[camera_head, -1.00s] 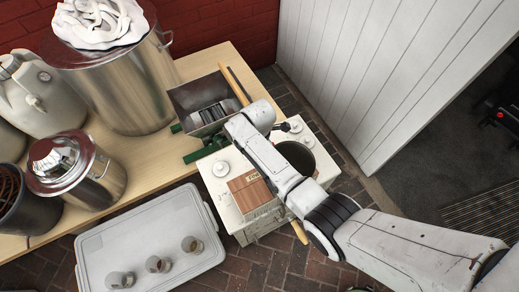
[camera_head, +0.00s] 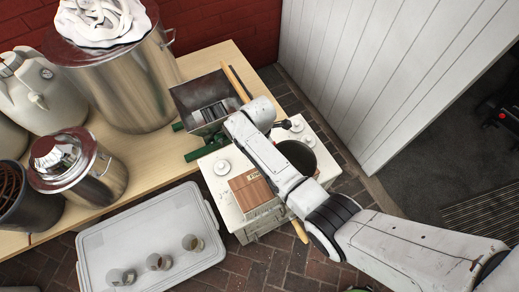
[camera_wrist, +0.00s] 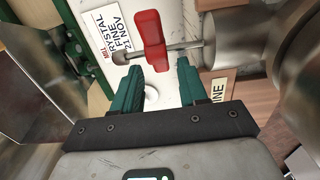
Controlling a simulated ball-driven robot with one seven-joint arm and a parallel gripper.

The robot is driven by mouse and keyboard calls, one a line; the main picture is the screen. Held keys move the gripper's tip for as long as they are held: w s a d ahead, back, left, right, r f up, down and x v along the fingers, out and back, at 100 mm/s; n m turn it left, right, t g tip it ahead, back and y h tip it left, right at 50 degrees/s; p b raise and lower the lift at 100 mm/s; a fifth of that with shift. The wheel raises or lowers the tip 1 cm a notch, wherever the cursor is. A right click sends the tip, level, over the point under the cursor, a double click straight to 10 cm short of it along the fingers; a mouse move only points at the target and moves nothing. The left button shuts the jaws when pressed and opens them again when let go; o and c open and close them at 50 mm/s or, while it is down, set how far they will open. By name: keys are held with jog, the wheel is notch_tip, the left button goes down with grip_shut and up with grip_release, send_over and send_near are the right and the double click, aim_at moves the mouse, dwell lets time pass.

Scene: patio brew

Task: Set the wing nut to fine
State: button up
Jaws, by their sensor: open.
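The red wing nut (camera_wrist: 152,38) sits on a metal rod (camera_wrist: 176,47) at the top middle of the wrist view. My gripper (camera_wrist: 159,66) has two teal fingers, open and empty. Its fingertips are just below the wing nut in the picture, one toward each side of it; I cannot tell whether they touch it. In the head view the green mill with a metal hopper (camera_head: 190,95) stands at the bench edge. My arm hides the wing nut and gripper there.
A cream box-like unit (camera_head: 226,208) with a dark pot (camera_head: 297,157) stands beside the bench (camera_head: 150,165). A large steel pot (camera_head: 125,85) is at the back. A lidded bin (camera_head: 100,240) with several small jars is in front. White boarding (camera_head: 350,75) rises at right.

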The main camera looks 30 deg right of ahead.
notch_tip(320, 180, up, 10)
dwell(0.4)
jog(key=shift+a+f, duration=0.15)
dwell(0.3)
